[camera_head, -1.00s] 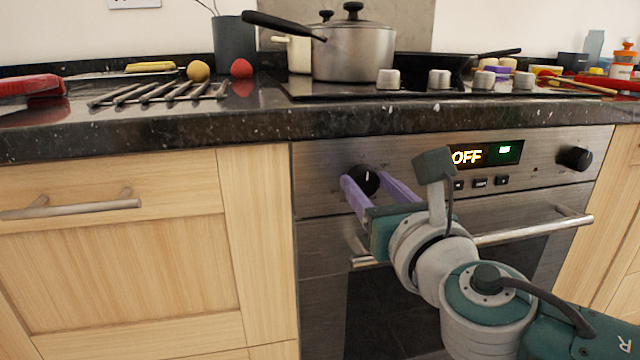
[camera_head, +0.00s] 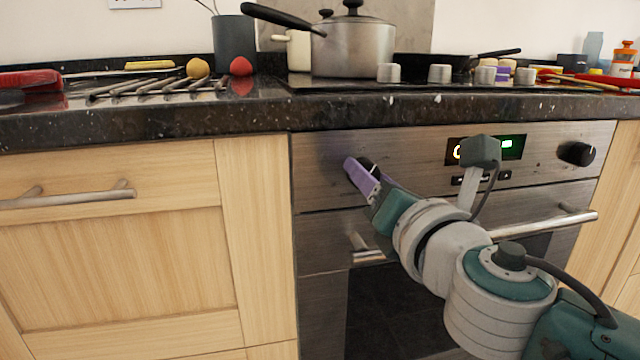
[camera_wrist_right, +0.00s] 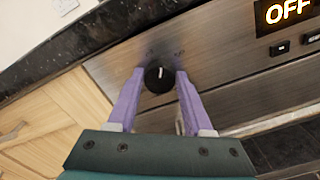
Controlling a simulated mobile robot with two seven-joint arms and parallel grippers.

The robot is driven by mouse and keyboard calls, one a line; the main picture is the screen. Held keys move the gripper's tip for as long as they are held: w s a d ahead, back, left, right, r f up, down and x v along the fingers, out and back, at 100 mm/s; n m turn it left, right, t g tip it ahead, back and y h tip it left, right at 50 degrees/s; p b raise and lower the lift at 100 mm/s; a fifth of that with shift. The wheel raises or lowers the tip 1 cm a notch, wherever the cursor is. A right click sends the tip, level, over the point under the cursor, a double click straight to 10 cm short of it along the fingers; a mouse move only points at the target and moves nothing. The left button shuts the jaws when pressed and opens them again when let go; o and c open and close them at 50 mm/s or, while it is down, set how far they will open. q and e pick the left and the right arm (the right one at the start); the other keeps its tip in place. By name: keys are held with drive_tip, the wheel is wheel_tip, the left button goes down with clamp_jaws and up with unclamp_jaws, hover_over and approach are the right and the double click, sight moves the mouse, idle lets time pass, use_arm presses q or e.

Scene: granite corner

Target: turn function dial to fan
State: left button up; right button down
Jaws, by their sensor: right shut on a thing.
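The function dial (camera_head: 367,163) is the black round knob at the left of the oven's steel control panel. In the right wrist view the dial (camera_wrist_right: 158,80) sits between the two purple fingers, its white mark pointing roughly up in the picture. My right gripper (camera_head: 363,167) is shut on the dial; in the head view the near finger hides much of it. The right gripper's fingers (camera_wrist_right: 158,75) lie on its left and right sides in the wrist view. The oven display (camera_wrist_right: 288,10) reads OFF there; my arm partly covers it in the head view. My left gripper is not in view.
A second black knob (camera_head: 576,153) is at the panel's right. The oven door handle (camera_head: 540,228) runs below the panel, close under my right arm. The granite worktop edge (camera_head: 200,124) overhangs above. A saucepan (camera_head: 353,50) stands on the hob.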

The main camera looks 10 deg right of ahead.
drive_tip(key=shift+f+m+b, duration=0.15)
drive_tip(key=shift+m+b, duration=0.4)
drive_tip(key=shift+m, duration=3.95)
drive_tip(key=shift+f+m+b, duration=0.15)
drive_tip(key=shift+m+b, duration=0.35)
drive_tip(key=shift+m, duration=4)
drive_tip(key=shift+c, duration=1.6)
unclamp_jaws()
drive_tip(key=shift+d, duration=0.1)
drive_tip(key=shift+s, duration=0.35)
drive_tip(key=s+p, duration=0.2)
drive_tip(key=s, duration=0.7)
drive_tip(key=shift+d, duration=0.15)
